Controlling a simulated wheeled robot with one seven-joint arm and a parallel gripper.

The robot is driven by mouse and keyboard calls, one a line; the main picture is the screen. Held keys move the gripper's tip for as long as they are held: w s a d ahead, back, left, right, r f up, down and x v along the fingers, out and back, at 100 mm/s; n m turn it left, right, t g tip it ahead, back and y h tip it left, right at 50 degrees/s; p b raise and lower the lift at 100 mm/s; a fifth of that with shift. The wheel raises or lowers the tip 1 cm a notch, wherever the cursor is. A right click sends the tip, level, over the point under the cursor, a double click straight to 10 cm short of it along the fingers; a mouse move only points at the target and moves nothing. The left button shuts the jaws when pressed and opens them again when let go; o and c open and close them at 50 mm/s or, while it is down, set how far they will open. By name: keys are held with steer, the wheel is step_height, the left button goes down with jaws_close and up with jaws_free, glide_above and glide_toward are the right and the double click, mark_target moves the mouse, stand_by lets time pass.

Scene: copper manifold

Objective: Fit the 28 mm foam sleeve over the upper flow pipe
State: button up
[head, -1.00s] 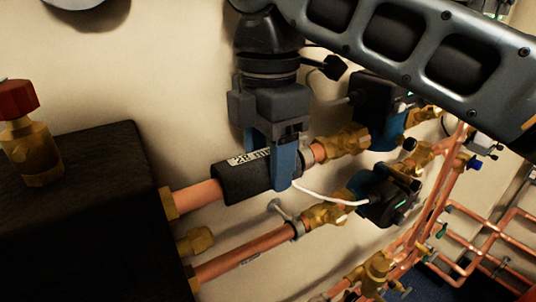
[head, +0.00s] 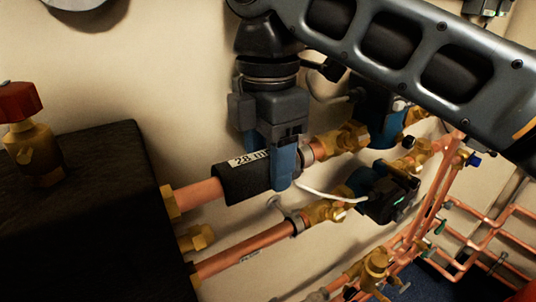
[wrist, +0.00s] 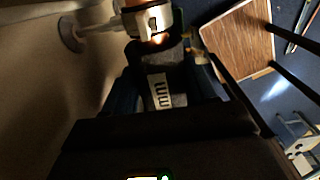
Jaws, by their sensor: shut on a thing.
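The black foam sleeve (head: 240,182), with a white label reading "28 m…", lies along the upper flow pipe (head: 200,195) and appears to be around it. Bare copper shows at its left, toward the black box, and a short stretch at its right. My gripper (head: 284,170) reaches down from above and is shut on the sleeve near its right end, one blue finger in front. The far finger is mostly hidden. In the wrist view the sleeve (wrist: 160,88) sits between the fingers, its label partly visible, with a pipe clip (wrist: 150,20) beyond its end.
A black box (head: 80,200) stands at the left, with a red-capped brass valve (head: 25,130). A lower copper pipe (head: 245,250) runs below the sleeve. Brass valves with black-and-blue actuators (head: 385,190) and a white cable (head: 330,193) are close on the right.

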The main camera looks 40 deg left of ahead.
steer(key=o, duration=1.1)
steer(key=shift+r, duration=0.1)
step_height(320, 180, up, 8)
steer(key=shift+f+b, duration=0.2)
steer(key=shift+b, duration=0.15)
steer(key=shift+s, duration=0.1)
